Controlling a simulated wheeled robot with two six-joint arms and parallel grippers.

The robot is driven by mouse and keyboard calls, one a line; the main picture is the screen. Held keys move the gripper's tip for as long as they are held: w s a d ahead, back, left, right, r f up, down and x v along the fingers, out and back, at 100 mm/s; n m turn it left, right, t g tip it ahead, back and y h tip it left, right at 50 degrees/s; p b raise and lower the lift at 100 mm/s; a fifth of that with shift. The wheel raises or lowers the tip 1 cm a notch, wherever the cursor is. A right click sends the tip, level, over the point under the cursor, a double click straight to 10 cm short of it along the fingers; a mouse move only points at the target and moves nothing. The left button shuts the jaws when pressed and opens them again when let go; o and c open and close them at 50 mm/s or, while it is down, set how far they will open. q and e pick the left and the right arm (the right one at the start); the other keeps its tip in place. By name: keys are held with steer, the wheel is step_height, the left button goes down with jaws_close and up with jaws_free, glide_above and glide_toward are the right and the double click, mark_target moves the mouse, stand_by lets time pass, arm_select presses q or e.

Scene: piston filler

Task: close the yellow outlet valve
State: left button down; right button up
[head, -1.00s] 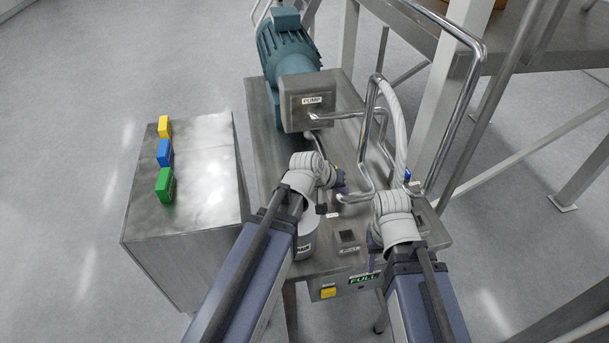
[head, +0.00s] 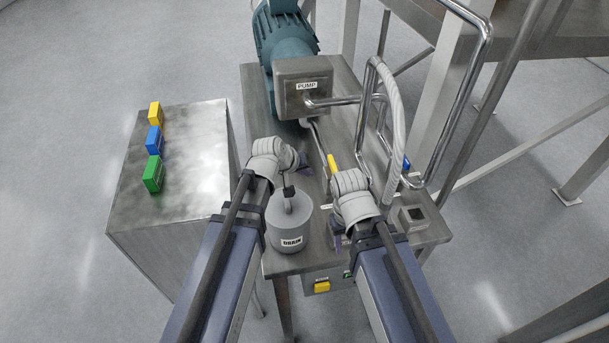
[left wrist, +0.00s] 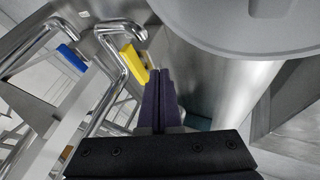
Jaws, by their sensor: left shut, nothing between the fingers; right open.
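The yellow outlet valve handle (head: 334,162) is a short yellow bar on the pipework below the pump. It also shows in the left wrist view (left wrist: 134,63). My left gripper (head: 304,166) is shut and empty, to the left of the handle in the head view. In the left wrist view, the closed fingers (left wrist: 161,80) lie just right of the handle; I cannot tell whether they touch it. My right gripper (head: 338,243) is open, lower and near the front of the bench; its fingers are mostly hidden by its own wrist.
A grey DRAIN container (head: 290,226) stands below my left wrist. A blue handle (head: 406,163) sits at the right by bent steel pipes (head: 440,110) and a hose. The pump (head: 304,88) is behind. Yellow, blue and green blocks stand on the left cabinet (head: 195,150).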

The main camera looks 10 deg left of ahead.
mark_target(333, 167)
arm_select(q)
steer(key=w+d+f+b, duration=0.1)
steer(key=w+d+f, duration=0.1)
steer(key=w+d+f+b, duration=0.1)
steer(key=d+f+b, duration=0.1)
steer(key=shift+w+d+f, duration=0.2)
steer(key=shift+w+f, duration=0.05)
steer(key=shift+w, duration=0.15)
steer(key=shift+w+d, duration=0.15)
steer(key=shift+d, duration=0.55)
